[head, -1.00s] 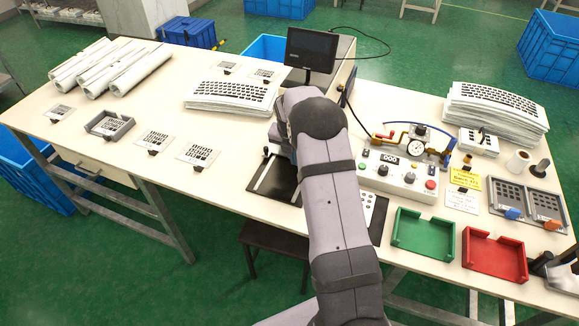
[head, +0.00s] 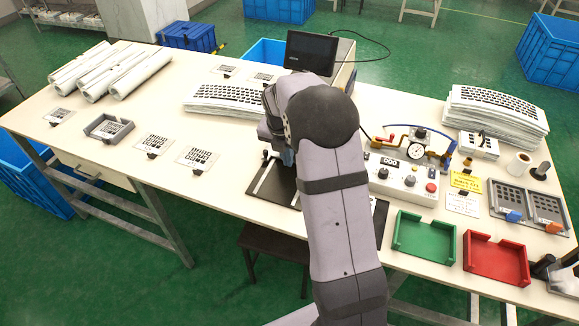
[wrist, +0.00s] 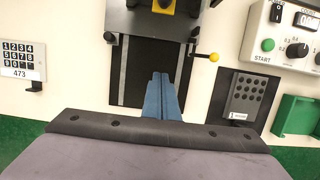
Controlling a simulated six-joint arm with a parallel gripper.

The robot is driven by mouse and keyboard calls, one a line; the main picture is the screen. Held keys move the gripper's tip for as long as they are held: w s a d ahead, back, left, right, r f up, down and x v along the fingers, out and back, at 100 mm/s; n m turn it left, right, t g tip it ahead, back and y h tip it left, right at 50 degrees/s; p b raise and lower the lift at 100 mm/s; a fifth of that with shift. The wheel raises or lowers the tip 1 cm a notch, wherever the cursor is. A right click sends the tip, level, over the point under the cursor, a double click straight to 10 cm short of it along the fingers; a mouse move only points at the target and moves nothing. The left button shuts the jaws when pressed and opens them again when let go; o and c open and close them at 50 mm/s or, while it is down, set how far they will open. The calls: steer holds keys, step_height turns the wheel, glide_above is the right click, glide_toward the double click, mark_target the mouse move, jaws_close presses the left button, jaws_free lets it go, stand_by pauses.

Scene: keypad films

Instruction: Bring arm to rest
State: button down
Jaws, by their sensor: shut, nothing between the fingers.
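My gripper (wrist: 160,76) shows in the wrist view as two blue fingers pressed together with nothing between them. It is over the dark base plate (wrist: 140,70) of a press-like station (wrist: 155,22). In the head view my grey arm reaches across the middle of the table and hides most of the gripper and the station. Part of the dark plate (head: 275,185) shows left of the arm. A keypad film marked 473 (wrist: 22,60) lies left of the station in the wrist view.
A yellow-knobbed lever (wrist: 213,57) is right of the fingers. The control box (head: 405,180), green tray (head: 422,236) and red tray (head: 495,257) stand right of my arm. A monitor (head: 311,52) stands behind it. Films, stacked sheets (head: 225,101) and rolls (head: 105,70) lie left.

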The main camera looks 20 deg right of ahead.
steer(key=shift+v, duration=1.35)
steer(key=s+f+m, duration=0.2)
steer(key=m, duration=0.4)
steer(key=s+a+f+m+g, duration=0.1)
steer(key=s+f+m, duration=0.1)
steer(key=m, duration=0.5)
steer(key=s+a+f+m+y, duration=0.1)
steer(key=s+f+m, duration=0.1)
steer(key=m, duration=0.5)
steer(key=shift+s+a+g, duration=0.25)
steer(key=shift+s+g, duration=0.05)
steer(key=shift+s, duration=0.2)
steer(key=s+a+r+m+g+y, duration=0.1)
steer(key=s+a+m, duration=0.3)
steer(key=s, duration=0.7)
steer(key=s+a+m+g, duration=0.1)
steer(key=s+a+m, duration=0.3)
steer(key=s, duration=0.7)
steer(key=shift+n+t, duration=0.5)
steer(key=shift+t, duration=0.3)
steer(key=shift+w+a+r+p, duration=0.15)
steer(key=shift+w+a+r, duration=0.05)
steer(key=shift+r, duration=0.45)
steer(key=shift+w+a+r+p, duration=0.15)
steer(key=shift+w+a+r, duration=0.1)
steer(key=shift+r, duration=0.4)
steer(key=shift+w+a+r+p, duration=0.15)
steer(key=shift+w+a+r, duration=0.05)
steer(key=shift+r, duration=0.45)
